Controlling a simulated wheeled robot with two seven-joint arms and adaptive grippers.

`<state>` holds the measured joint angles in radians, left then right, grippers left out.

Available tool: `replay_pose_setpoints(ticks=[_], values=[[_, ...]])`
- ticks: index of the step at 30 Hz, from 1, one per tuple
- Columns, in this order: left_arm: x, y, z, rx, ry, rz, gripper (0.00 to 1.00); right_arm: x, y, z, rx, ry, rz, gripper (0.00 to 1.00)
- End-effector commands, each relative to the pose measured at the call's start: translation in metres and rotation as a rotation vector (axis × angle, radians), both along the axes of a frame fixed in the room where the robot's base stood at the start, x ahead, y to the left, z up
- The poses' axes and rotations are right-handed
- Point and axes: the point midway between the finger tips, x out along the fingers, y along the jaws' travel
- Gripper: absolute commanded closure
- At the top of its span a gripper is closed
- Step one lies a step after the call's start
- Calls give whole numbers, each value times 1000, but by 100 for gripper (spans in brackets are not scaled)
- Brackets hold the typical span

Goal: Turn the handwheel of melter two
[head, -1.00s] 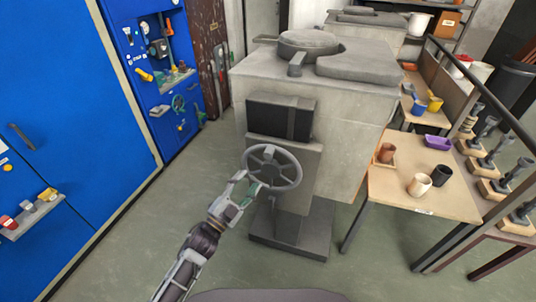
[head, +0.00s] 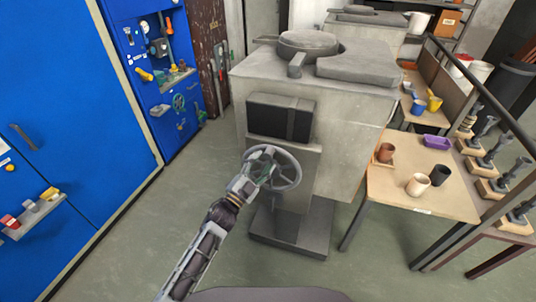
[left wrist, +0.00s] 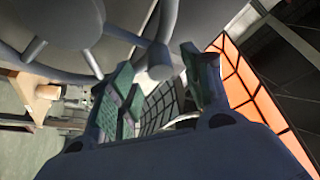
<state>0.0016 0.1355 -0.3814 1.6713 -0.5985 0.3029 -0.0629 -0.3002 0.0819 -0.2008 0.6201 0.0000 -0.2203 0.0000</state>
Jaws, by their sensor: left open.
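A grey handwheel (head: 297,174) is mounted on the front of the near grey melter block (head: 345,150), below a dark panel. My left gripper (head: 263,166) is in front of the left and upper part of the wheel and covers part of its rim and hub. In the left wrist view its two green-padded fingers (left wrist: 160,85) are apart. A short grey peg (left wrist: 159,62) joined to the wheel (left wrist: 75,28) reaches between the fingertips; contact with the pads cannot be told. My right gripper is not in view.
A wooden table (head: 440,200) with cups and a purple tray (head: 437,143) stands right of the melter. A blue cabinet (head: 70,110) is at the left. A second grey block (head: 370,35) stands behind. The floor between cabinet and melter is clear.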

Motion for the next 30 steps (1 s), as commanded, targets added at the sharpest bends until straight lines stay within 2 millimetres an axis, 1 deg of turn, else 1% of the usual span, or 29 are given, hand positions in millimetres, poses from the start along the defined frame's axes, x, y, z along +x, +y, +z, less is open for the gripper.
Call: replay_pose_setpoints(ticks=[6, 12, 18, 27, 30], values=[[17, -12, 7, -2, -1, -1, 51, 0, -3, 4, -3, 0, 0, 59], [28, -20, 10, 0, -1, -1, 51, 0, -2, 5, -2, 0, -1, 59], [33, -23, 12, 0, -1, -1, 51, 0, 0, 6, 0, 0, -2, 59], [34, -23, 12, 0, 0, 0, 51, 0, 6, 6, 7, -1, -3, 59], [34, -23, 12, 0, 0, 0, 64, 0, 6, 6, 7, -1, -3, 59]])
